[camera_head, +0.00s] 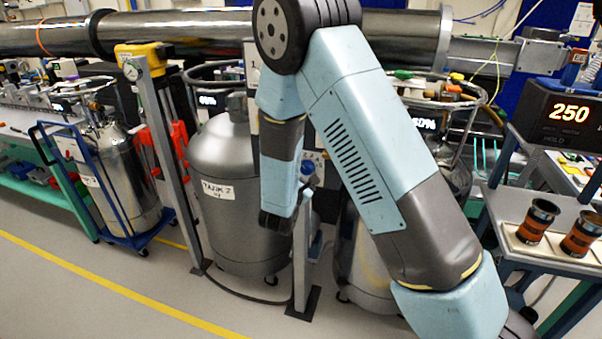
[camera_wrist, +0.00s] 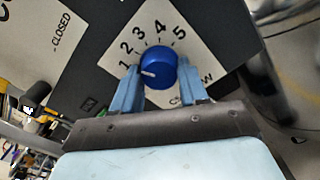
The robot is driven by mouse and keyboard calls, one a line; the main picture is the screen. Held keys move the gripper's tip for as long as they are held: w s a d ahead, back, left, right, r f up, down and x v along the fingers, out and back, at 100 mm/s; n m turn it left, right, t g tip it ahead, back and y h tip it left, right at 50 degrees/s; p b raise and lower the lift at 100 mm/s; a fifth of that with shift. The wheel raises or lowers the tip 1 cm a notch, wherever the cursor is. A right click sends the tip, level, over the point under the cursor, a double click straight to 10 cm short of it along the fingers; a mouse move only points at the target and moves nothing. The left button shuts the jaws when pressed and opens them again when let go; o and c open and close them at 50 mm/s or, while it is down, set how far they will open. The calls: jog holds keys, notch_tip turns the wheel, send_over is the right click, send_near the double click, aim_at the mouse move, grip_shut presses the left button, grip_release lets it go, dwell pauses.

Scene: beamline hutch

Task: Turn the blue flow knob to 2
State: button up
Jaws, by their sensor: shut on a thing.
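In the wrist view the blue flow knob (camera_wrist: 158,70) sits on a white dial plate (camera_wrist: 196,50) printed with the numbers 1 to 5 in an arc. Its white pointer mark faces left and slightly down, at or just below the 1. My gripper (camera_wrist: 159,82) has its light blue fingers on the left and right of the knob, shut on it. Lettering below the knob is partly hidden by the knob and my gripper. In the head view my arm reaches down to a post-mounted panel, and I cannot make out the knob's pointer there.
A "CLOSED" label (camera_wrist: 60,32) lies left of the dial. In the head view a large silver tank (camera_head: 222,160) stands behind the posts. A blue cart with a smaller tank (camera_head: 122,175) is at left. A display reading 250 (camera_head: 570,113) is at right. Floor is open at front left.

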jog(key=shift+a+m, duration=0.25)
jog(key=shift+m, duration=0.55)
jog(key=o, duration=1.1)
jog(key=shift+d, duration=0.1)
jog(key=shift+c, duration=0.2)
jog(key=v, duration=1.3)
jog(key=shift+s, duration=0.4)
